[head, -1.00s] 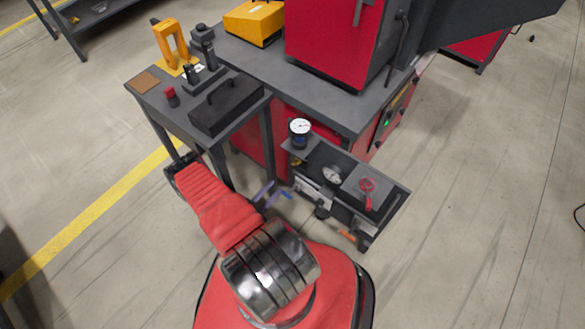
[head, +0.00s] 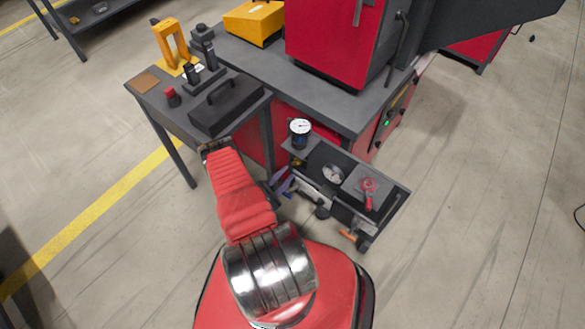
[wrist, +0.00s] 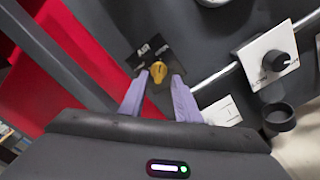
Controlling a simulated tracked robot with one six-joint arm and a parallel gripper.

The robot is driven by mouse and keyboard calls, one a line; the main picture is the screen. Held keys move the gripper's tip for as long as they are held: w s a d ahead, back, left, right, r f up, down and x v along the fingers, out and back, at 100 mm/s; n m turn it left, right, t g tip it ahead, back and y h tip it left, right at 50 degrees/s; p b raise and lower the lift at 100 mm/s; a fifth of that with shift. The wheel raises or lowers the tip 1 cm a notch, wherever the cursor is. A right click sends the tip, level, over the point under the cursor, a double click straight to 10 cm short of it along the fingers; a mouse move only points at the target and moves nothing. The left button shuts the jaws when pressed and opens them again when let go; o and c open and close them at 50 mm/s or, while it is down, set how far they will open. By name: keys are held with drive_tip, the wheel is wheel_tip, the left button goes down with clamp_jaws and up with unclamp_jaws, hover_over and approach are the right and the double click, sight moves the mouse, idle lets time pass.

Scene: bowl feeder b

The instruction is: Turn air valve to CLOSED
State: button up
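The air valve is a yellow knob (wrist: 158,70) on a dark plate marked AIR (wrist: 144,50), in the middle of the wrist view. The plate's other lettering is too small to read. My gripper (wrist: 160,77) is open, with one pale purple finger on each side of the knob in the picture. I cannot tell whether the fingertips reach around it or touch it. In the head view a purple finger of my gripper (head: 283,186) shows at the left end of the grey panel unit (head: 388,217).
A black knob on a white plate (wrist: 262,55) and a black round part (wrist: 279,117) lie right of the valve. The panel unit carries a gauge (head: 300,127) and a red handle (head: 368,186). A side table (head: 150,104) stands left. Open floor lies to the right.

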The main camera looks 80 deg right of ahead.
sight(297, 162)
drive_tip(key=shift+x, duration=2.3)
clamp_jaws()
drive_tip(key=shift+s, duration=0.1)
